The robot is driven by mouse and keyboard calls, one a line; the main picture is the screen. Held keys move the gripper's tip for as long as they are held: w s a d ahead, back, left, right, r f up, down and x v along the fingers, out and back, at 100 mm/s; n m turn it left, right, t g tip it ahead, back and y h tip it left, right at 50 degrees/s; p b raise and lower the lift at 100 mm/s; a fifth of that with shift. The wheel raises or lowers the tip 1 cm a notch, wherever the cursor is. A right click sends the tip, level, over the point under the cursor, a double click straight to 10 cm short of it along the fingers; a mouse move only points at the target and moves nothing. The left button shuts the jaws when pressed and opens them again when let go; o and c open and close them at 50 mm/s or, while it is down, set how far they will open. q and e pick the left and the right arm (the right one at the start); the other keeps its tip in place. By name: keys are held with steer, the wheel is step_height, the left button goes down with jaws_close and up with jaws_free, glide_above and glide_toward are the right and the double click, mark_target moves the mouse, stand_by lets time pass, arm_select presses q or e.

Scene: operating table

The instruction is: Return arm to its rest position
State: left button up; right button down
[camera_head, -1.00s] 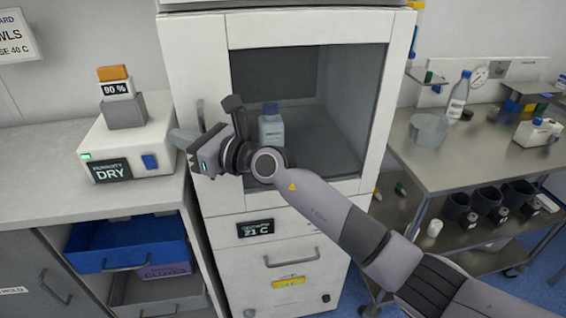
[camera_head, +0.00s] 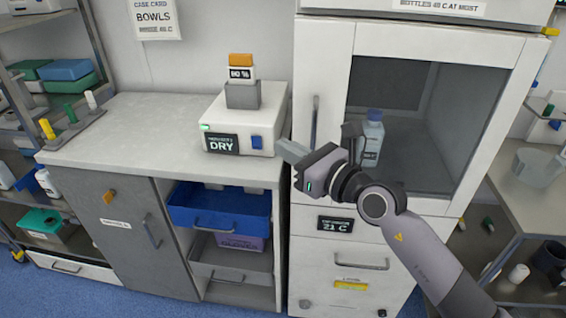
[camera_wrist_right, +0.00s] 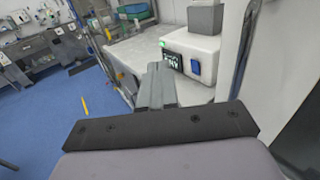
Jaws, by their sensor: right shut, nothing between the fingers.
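My right arm comes in from the lower right in the head view. Its gripper (camera_head: 291,152) is shut and empty, held out in front of the white cabinet with its fingers pointing left, toward the white device. In the right wrist view the two grey fingers (camera_wrist_right: 156,88) lie together with nothing between them. My left gripper is not in view.
The white cabinet (camera_head: 325,75) holds a blue-capped bottle (camera_head: 371,138) behind its window. A white device reading DRY (camera_head: 262,125) sits on the counter (camera_head: 120,135). Below are a blue open drawer (camera_head: 218,208) and a grey one. A steel cart (camera_head: 515,190) stands right.

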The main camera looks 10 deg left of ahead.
steer(key=s, duration=0.6)
steer(key=s+d+f+m+t+h, duration=0.2)
steer(key=d+f+m+t+h, duration=0.3)
steer(key=d+m, duration=0.65)
steer(key=s+d+f+m+t+h, duration=0.25)
steer(key=d+f+m, duration=0.45)
steer(key=m, duration=1)
steer(key=s+d+f+m+g+h, duration=0.2)
steer(key=s+d+f+m+g, duration=0.1)
steer(key=s+d+f+m, duration=0.2)
steer(key=s+d+f+m+g+h, duration=0.3)
steer(key=s+d+f+m, duration=0.3)
steer(key=s+f+m, duration=0.4)
step_height(320, 180, down, 4)
steer(key=shift+m+g+p, duration=0.4)
steer(key=shift+m+g, duration=0.05)
steer(key=shift+m, duration=0.3)
